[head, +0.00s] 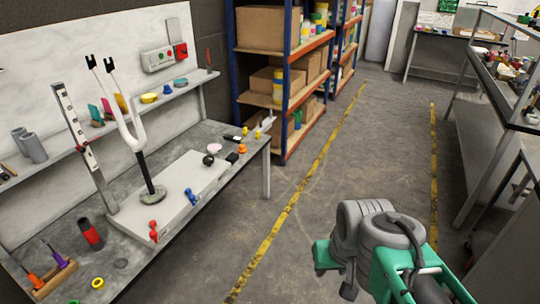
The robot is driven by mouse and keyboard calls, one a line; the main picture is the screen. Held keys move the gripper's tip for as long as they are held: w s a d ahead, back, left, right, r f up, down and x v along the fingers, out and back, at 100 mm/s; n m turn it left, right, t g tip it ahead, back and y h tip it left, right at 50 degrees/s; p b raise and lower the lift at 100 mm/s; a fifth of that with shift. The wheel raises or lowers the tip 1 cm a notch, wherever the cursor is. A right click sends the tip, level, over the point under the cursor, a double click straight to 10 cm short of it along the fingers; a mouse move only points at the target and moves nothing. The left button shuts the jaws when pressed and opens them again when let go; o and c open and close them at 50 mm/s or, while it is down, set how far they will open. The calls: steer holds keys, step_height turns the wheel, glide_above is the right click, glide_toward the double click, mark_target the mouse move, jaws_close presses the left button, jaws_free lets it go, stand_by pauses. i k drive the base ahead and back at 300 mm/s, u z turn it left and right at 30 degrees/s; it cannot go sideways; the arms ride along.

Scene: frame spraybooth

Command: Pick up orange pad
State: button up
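Several thin coloured pads stand upright on the narrow wall shelf above the bench, at the left of the head view. The one nearest to orange is a yellow-orange pad (121,102), partly hidden behind the white forked stand. It stands beside a pink pad (107,108) and a teal pad (95,114). They are too small for me to be certain which is the orange pad. My arm is folded at the lower right, over the floor and well away from the shelf. My gripper (338,274) shows only in part there, and its fingers are not clear.
The grey bench (130,262) holds the forked stand (136,140), a white board (205,178), red and blue clamps and a red-black cylinder (90,233). A shelving rack (284,75) stands beyond. The floor between the yellow lines is clear. A metal table (483,140) stands right.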

mark_target(242, 150)
steer(key=z, duration=0.25)
steer(key=i, duration=2.55)
steer(key=u, duration=1.05)
steer(key=i, duration=0.75)
steer(key=u, duration=1.4)
steer(key=i, duration=0.4)
steer(key=u, duration=0.25)
